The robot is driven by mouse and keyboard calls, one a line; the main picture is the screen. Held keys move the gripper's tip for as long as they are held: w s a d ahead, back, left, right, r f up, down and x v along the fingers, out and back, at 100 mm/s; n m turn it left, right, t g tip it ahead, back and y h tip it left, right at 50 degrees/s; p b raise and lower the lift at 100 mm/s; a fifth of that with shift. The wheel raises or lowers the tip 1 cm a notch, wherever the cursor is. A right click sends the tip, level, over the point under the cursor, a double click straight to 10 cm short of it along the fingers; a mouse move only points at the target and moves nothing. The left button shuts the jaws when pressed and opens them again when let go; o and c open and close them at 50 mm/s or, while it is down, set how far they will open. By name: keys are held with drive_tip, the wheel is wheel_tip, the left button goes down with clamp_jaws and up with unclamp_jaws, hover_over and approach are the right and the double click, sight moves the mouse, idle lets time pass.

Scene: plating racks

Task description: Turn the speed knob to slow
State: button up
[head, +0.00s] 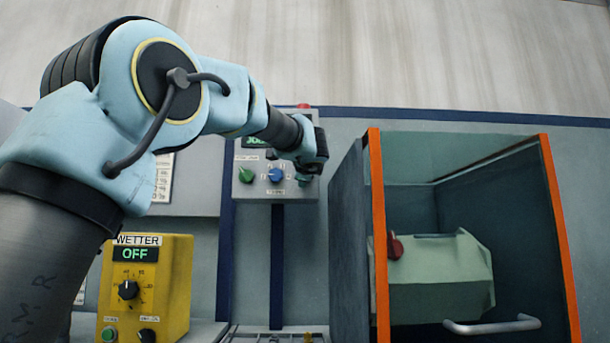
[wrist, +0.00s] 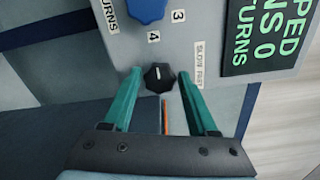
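The speed knob (wrist: 159,77) is a small black knob on the grey control panel, beside a "SLOW FAST" label (wrist: 199,65), in the wrist view. A pale pointer mark shows on it, but I cannot tell which word it points to. My gripper (wrist: 158,74) is open, with one teal finger on each side of the knob. Gaps show between the fingers and the knob, so it is not gripped. In the head view my gripper (head: 304,176) is at the panel's right side and hides the knob.
The panel (head: 250,190) also carries a blue knob (head: 275,175), a green knob (head: 246,175) and a green-lettered display (wrist: 265,35). A yellow wetter box (head: 170,280) reading OFF stands at lower left. An orange-edged open cabinet (head: 375,230) stands close on the right.

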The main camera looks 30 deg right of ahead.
drive_tip(key=shift+o, duration=1.4)
drive_tip(key=b+v, duration=0.2)
drive_tip(key=v, duration=0.9)
drive_tip(key=shift+w, duration=0.1)
